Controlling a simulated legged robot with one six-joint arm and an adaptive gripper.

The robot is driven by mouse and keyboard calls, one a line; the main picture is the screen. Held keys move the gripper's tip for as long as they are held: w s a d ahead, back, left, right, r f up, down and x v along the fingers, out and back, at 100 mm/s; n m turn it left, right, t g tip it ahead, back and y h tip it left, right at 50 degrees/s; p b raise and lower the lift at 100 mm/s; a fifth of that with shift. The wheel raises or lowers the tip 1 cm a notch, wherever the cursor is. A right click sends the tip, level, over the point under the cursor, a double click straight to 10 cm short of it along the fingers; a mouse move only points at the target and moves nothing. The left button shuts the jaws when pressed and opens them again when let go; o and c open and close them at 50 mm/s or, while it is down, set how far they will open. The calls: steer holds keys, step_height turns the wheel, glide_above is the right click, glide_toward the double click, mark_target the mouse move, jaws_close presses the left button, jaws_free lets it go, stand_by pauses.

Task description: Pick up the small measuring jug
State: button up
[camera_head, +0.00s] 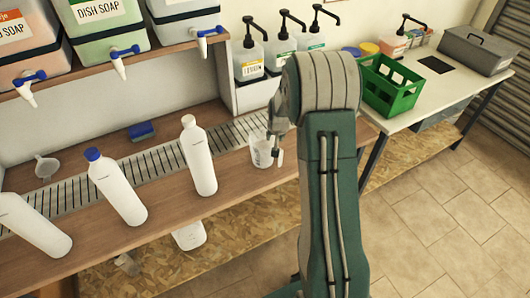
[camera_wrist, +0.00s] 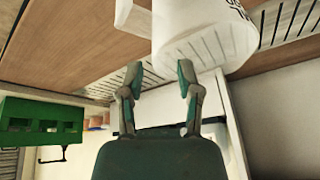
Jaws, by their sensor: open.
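The small measuring jug (camera_head: 262,155) is whitish and translucent. It stands upright near the right end of the wooden counter, beside the metal drain grate. In the wrist view the jug (camera_wrist: 208,32) fills the top middle, cut off by the frame edge, with dark markings on its side. A white piece at its left looks like its handle. My gripper (camera_wrist: 160,75) is open, its two fingers apart with nothing held between them. The right finger's tip appears close to the jug; I cannot tell whether it touches. In the head view my gripper (camera_head: 276,146) partly covers the jug's right side.
White bottles (camera_head: 199,158) stand left of the jug; another has a blue cap (camera_head: 115,188). A funnel (camera_head: 47,166) and blue sponge (camera_head: 141,130) lie behind. Soap drums with taps (camera_head: 117,60) are above. Pump bottles (camera_head: 250,55) and a green crate (camera_head: 389,86) are at the right.

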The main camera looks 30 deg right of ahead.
steer(key=x, duration=0.4)
steer(key=shift+s+d, duration=0.1)
steer(key=shift+s, duration=0.1)
jaws_close()
